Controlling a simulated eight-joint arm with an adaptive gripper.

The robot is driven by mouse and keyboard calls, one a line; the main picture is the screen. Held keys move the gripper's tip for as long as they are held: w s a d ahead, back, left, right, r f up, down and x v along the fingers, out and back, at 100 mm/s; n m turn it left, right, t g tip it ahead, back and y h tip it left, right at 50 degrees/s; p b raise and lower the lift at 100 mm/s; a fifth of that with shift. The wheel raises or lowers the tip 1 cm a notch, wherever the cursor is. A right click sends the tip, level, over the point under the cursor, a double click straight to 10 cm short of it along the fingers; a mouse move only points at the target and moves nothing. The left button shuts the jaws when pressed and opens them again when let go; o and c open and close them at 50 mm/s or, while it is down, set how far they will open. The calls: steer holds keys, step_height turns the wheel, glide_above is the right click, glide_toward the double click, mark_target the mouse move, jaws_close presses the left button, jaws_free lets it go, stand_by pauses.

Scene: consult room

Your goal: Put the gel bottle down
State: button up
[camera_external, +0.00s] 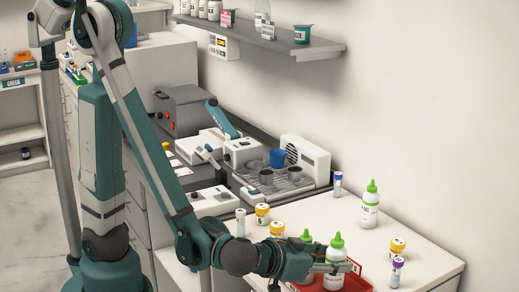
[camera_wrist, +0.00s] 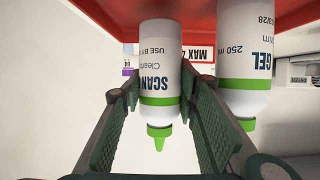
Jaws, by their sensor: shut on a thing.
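A white gel bottle with a green band and green nozzle cap (camera_external: 335,254) stands upright between the fingers of my gripper (camera_external: 338,267). In the wrist view the same bottle (camera_wrist: 160,75) appears upside down, its label reading "SCAN", with my gripper's fingers (camera_wrist: 160,95) on both sides of it. My gripper is shut on it. A red tray (camera_external: 355,283) lies under the bottle; its red surface also shows in the wrist view (camera_wrist: 230,12). I cannot tell whether the bottle's base touches the tray.
Another green-capped bottle (camera_external: 370,215) stands farther back on the white counter (camera_external: 425,262). Yellow-capped jars (camera_external: 397,248) and a purple-capped tube (camera_external: 397,270) stand right of the tray. More small containers (camera_external: 262,214) are behind my gripper. Counter between them is clear.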

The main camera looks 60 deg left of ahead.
steer(key=shift+f, duration=1)
steer(key=shift+f+b, duration=0.1)
steer(key=shift+b, duration=0.25)
steer(key=o, duration=0.8)
steer(key=shift+c, duration=0.2)
steer(key=shift+s+r, duration=0.1)
steer(key=shift+r, duration=0.1)
steer(key=shift+p+v, duration=0.4)
steer(key=shift+v, duration=0.5)
steer(key=p+v, duration=0.2)
steer(key=v, duration=0.8)
